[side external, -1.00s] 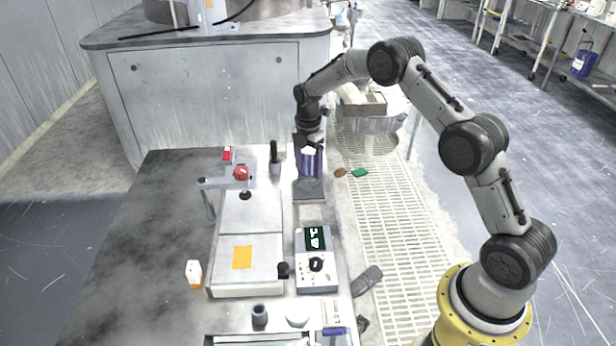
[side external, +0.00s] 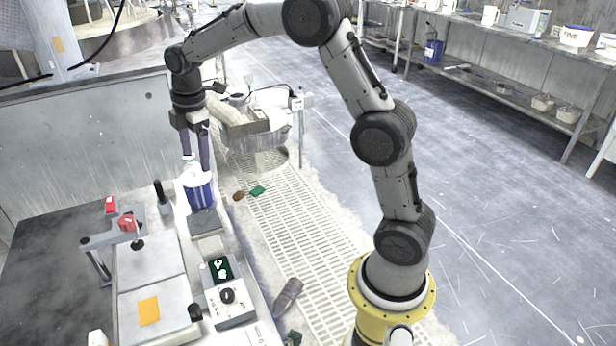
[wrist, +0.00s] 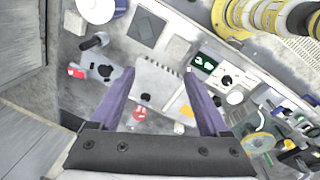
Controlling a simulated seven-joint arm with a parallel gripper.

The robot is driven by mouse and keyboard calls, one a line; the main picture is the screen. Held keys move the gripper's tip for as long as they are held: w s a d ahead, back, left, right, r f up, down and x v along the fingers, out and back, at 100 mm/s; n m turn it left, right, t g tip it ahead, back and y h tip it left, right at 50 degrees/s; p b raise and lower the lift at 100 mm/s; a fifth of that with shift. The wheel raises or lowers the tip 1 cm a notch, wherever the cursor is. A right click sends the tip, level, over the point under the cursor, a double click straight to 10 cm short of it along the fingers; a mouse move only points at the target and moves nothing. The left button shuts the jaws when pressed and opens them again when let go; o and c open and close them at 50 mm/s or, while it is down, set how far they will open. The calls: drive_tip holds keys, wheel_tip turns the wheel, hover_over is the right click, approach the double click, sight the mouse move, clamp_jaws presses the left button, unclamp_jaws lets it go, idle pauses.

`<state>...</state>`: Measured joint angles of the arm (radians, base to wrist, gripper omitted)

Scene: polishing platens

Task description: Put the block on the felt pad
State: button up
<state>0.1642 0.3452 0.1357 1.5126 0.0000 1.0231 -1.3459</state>
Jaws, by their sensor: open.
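My gripper (side external: 196,150) is open and empty, its two purple fingers pointing down just above a blue and white tub (side external: 199,190). In the wrist view the fingers (wrist: 158,76) stand wide apart with nothing held between them. I cannot tell for certain which thing is the block. A small red block-like piece (side external: 111,205) lies at the bench's back left, and a white piece (side external: 97,338) is cut off at the bottom edge. The felt pad is also uncertain: a flat orange square (side external: 149,311) lies on a pale plate, and a dark square (side external: 205,222) lies in front of the tub.
A stand with a red knob (side external: 127,222) rises beside the plates. A dark upright cylinder (side external: 162,194) stands left of the tub. A control box with a green display (side external: 229,290) sits to the right. The dark bench top (side external: 45,265) at left is mostly clear.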

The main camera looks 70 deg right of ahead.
drive_tip(key=s+a+r+m+t, duration=0.1)
drive_tip(key=s+a+r+m, duration=0.15)
drive_tip(key=s, duration=0.45)
drive_tip(key=s+a+r+m+t, duration=0.1)
drive_tip(key=s+a+r+m, duration=0.1)
drive_tip(key=s+r+m, duration=0.35)
drive_tip(key=s+a+r+m+t, duration=0.1)
drive_tip(key=s+a, duration=0.1)
drive_tip(key=s, duration=0.7)
drive_tip(key=s+a+f+m+t, duration=0.1)
drive_tip(key=s+f+m, duration=0.2)
drive_tip(key=s, duration=0.6)
drive_tip(key=shift+a+m, duration=0.15)
drive_tip(key=shift+m, duration=0.65)
